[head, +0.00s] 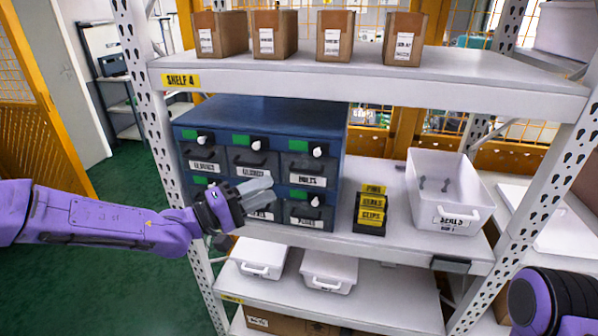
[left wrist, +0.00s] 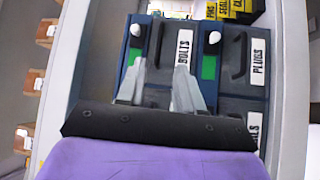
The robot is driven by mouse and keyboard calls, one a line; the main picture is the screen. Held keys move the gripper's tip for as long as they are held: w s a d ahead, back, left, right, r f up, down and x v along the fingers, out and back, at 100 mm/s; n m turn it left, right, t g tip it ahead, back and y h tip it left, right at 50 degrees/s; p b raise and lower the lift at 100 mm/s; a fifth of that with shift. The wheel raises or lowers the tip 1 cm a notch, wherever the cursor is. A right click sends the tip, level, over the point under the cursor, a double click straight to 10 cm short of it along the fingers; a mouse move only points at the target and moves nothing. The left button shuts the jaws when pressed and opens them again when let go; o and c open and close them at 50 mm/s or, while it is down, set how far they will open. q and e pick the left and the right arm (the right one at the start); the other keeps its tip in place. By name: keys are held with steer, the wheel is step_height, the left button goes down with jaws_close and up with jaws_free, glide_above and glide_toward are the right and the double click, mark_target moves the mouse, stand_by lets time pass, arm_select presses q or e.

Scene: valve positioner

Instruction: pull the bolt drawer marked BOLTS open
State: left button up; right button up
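The blue drawer cabinet (head: 270,112) stands on the middle shelf. The drawer marked BOLTS (head: 308,172) is at the right of its top row and looks closed, flush with its neighbours. It has a dark handle, a green patch and a white knob. In the left wrist view the BOLTS drawer (left wrist: 183,55) shows sideways, beside the PLUGS drawer (left wrist: 235,60). My left gripper (head: 268,188) is in front of the cabinet, left of and below the BOLTS label in the head view. In the left wrist view its fingers (left wrist: 160,82) are apart, with nothing seen between them. My right gripper is out of view.
Small yellow-labelled bins (head: 371,212) and a white SEALS bin (head: 452,195) stand right of the cabinet. The upper shelf (head: 350,75) overhangs it and carries brown boxes. White bins (head: 330,270) sit below. Perforated posts (head: 150,100) flank the shelves.

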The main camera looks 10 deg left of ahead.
arm_select(q)
steer(key=p+x, duration=0.2)
steer(key=x, duration=0.7)
steer(key=shift+w+d+r, duration=0.1)
steer(key=shift+w+d, duration=0.05)
steer(key=shift+d, duration=0.1)
jaws_close()
